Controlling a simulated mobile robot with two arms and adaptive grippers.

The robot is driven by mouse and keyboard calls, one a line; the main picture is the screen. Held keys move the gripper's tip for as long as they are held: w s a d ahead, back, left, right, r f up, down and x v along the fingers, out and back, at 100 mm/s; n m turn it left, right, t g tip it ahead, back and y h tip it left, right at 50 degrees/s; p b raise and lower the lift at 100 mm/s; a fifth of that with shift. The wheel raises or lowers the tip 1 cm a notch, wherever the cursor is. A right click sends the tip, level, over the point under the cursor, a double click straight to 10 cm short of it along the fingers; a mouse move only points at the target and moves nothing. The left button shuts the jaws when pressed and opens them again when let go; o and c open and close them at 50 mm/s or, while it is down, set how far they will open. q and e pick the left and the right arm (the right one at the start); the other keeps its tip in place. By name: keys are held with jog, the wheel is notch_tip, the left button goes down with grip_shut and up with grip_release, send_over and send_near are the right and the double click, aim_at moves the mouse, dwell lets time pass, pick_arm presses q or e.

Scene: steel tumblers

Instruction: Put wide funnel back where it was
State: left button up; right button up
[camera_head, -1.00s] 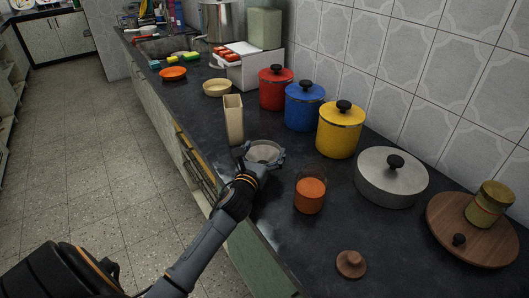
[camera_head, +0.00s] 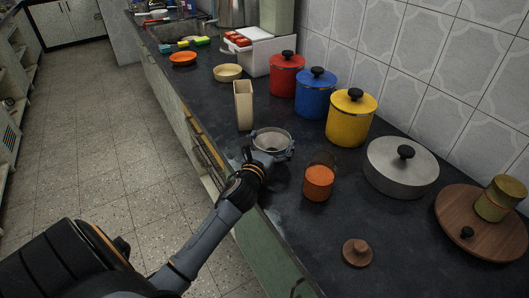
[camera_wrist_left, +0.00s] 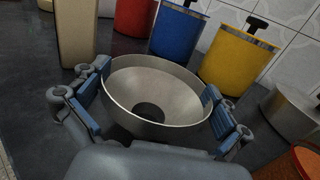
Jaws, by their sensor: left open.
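The wide funnel (camera_head: 271,138) is a steel bowl with a dark hole in its bottom, low over the counter near its front edge. Its mouth faces up. It fills the middle of the left wrist view (camera_wrist_left: 180,90). My left gripper (camera_head: 269,154) is open, with one finger on each side of the funnel. In the left wrist view its blue-padded fingers (camera_wrist_left: 155,92) flank the rim; I cannot tell whether they touch it. The funnel's underside is hidden. My right gripper is not in view.
A tall beige container (camera_head: 243,105) stands just behind the funnel. A glass with orange contents (camera_head: 318,182) is to its right. Red (camera_head: 286,76), blue (camera_head: 316,95) and yellow (camera_head: 349,119) canisters line the wall. A grey lidded pot (camera_head: 401,170) and small brown lid (camera_head: 356,252) stand further right.

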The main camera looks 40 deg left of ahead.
pick_arm(q)
jog(key=v, duration=1)
jog(key=shift+s, duration=0.25)
